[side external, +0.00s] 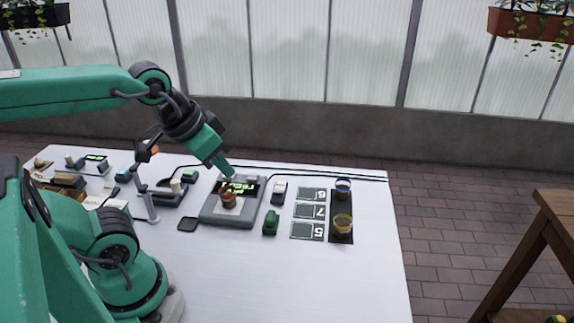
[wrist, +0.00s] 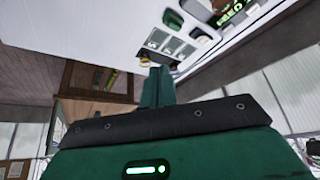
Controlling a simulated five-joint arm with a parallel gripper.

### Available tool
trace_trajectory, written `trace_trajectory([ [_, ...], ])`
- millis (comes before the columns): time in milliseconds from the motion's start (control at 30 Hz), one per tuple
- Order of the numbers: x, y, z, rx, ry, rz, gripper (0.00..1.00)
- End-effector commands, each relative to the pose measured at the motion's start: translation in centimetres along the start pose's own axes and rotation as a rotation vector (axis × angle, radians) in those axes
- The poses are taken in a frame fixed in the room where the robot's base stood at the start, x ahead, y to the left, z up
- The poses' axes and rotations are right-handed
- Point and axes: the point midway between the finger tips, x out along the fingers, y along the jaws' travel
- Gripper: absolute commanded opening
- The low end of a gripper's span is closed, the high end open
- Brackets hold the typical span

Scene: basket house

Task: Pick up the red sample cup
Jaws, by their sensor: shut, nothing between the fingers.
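The red sample cup (side external: 228,200) stands upright on the grey device with a green lit display (side external: 240,218) in the middle of the table. My gripper (side external: 229,173) is shut and empty. In the side external view its tip appears just above and behind the cup, over the display; the exact gap cannot be told. In the wrist view my gripper (wrist: 157,72) shows its fingers together with nothing between them.
A blue cup (side external: 343,186) and a yellow cup (side external: 343,223) stand on a black strip (side external: 341,205) at the right, beside numbered cards (side external: 308,211). A green block (side external: 271,222) sits right of the device. Several small devices crowd the left. The table front (side external: 300,285) is clear.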

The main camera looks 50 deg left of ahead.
Motion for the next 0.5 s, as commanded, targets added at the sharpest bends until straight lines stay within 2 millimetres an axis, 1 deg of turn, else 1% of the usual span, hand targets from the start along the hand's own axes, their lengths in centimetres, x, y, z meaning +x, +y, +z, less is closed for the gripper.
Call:
trace_trajectory([
  [67, 0.0, 0.0, 0.0, 0.0, 0.0, 0.0, 0.0],
  [200, 0.0, 0.0, 0.0, 0.0, 0.0, 0.0, 0.28],
  [267, 0.0, 0.0, 0.0, 0.0, 0.0, 0.0, 0.39],
  [300, 0.0, 0.0, 0.0, 0.0, 0.0, 0.0, 0.47],
  [400, 0.0, 0.0, 0.0, 0.0, 0.0, 0.0, 0.65],
  [500, 0.0, 0.0, 0.0, 0.0, 0.0, 0.0, 0.65],
])
